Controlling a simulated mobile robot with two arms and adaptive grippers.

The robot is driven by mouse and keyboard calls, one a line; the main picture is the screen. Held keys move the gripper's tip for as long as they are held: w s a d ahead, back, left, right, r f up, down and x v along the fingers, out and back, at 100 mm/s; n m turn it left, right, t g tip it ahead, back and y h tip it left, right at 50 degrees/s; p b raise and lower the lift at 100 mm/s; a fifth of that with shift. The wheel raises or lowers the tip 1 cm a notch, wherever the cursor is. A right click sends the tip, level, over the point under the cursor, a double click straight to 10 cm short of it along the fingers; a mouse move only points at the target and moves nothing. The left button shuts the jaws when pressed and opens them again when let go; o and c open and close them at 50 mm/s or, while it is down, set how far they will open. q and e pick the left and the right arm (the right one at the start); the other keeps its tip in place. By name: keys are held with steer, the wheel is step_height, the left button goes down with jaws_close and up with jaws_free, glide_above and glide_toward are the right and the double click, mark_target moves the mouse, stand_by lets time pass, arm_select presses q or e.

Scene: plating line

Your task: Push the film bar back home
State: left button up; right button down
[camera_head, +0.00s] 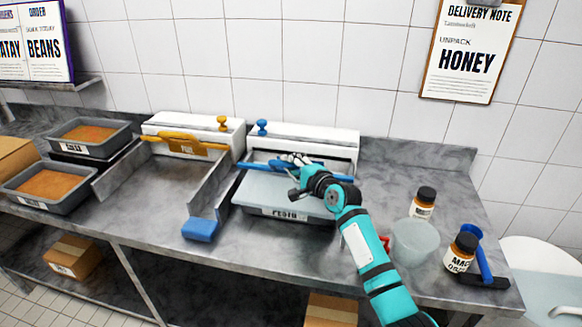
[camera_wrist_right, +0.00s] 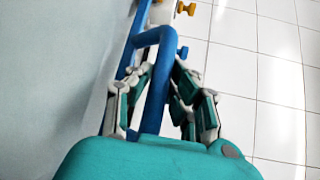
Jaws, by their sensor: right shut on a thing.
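The blue film bar (camera_head: 258,167) lies across the front of the right-hand white sealing unit (camera_head: 315,136), above the tray marked PESTO (camera_head: 285,214). My right gripper (camera_head: 298,168) is at the bar, reaching in from the front right. In the right wrist view, the bar's blue handle (camera_wrist_right: 156,90) stands between the fingers of my right gripper (camera_wrist_right: 160,76), which are shut on it. The tray's top looks covered by a pale grey sheet. My arm and gripper hide part of the bar. My left gripper is not in view.
A second unit with an orange bar (camera_head: 185,142) stands left. A blue block (camera_head: 200,229) lies at the counter's front edge. Two filled trays (camera_head: 50,204) sit further left. Jars (camera_head: 461,252), a clear tub (camera_head: 414,242) and a blue-handled tool (camera_head: 479,258) stand right of my arm.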

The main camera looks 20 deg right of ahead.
steer(key=c, duration=1.2)
jaws_free()
steer(key=shift+f, duration=0.15)
steer(key=shift+s, duration=0.1)
steer(key=v, duration=1.2)
